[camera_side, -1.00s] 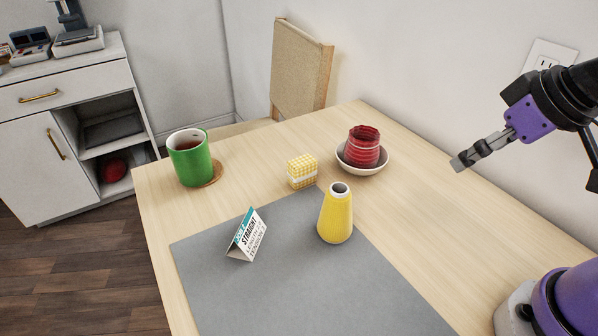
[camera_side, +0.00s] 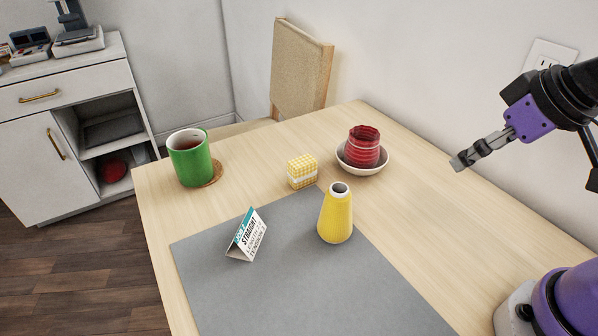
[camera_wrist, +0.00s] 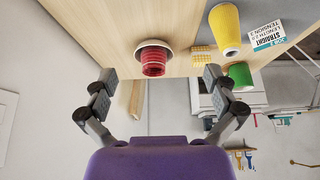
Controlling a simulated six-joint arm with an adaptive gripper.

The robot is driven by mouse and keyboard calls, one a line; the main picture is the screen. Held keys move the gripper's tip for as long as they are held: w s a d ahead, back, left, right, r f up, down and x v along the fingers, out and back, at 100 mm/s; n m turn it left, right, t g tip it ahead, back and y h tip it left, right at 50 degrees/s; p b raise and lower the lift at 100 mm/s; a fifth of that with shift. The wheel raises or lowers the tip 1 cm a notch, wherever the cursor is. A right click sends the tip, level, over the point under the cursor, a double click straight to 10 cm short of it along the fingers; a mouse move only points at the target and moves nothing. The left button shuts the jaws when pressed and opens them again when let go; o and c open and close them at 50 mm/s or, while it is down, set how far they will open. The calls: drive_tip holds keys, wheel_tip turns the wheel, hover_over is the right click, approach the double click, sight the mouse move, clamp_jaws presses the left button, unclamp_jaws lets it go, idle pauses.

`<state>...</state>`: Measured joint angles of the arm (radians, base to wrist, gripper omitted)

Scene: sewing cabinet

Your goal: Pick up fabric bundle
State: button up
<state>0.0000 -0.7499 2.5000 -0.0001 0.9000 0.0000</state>
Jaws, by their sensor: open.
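The fabric bundle (camera_side: 302,171) is a small yellow-and-white checked block with a pale band. It sits on the wooden table at the far edge of the grey mat. It also shows in the wrist view (camera_wrist: 202,60), close to the right finger. My gripper (camera_side: 457,163) is at the right in the side view, above the table and well apart from the bundle. In the wrist view my gripper (camera_wrist: 158,78) has its two fingers spread wide with nothing held between them.
A red jar (camera_side: 363,146) stands in a white bowl (camera_side: 372,170) right of the bundle. A yellow thread cone (camera_side: 335,215) and a folded card (camera_side: 247,236) stand on the grey mat (camera_side: 300,290). A green mug (camera_side: 190,160) is at left. The table's right side is clear.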

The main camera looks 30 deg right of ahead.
drive_tip(key=w+a+r+n, duration=0.1)
drive_tip(key=w+a+n, duration=0.1)
drive_tip(key=w+n, duration=0.7)
drive_tip(key=n+g, duration=0.1)
drive_tip(key=n, duration=2.6)
approach(305, 163)
drive_tip(key=f, duration=0.2)
drive_tip(key=x, duration=0.5)
drive_tip(key=shift+w+r, duration=0.15)
drive_tip(key=shift+w, duration=0.2)
drive_tip(key=x, duration=0.5)
drive_tip(key=shift+w+f, duration=0.1)
drive_tip(key=shift+f, duration=0.25)
drive_tip(key=c, duration=0.9)
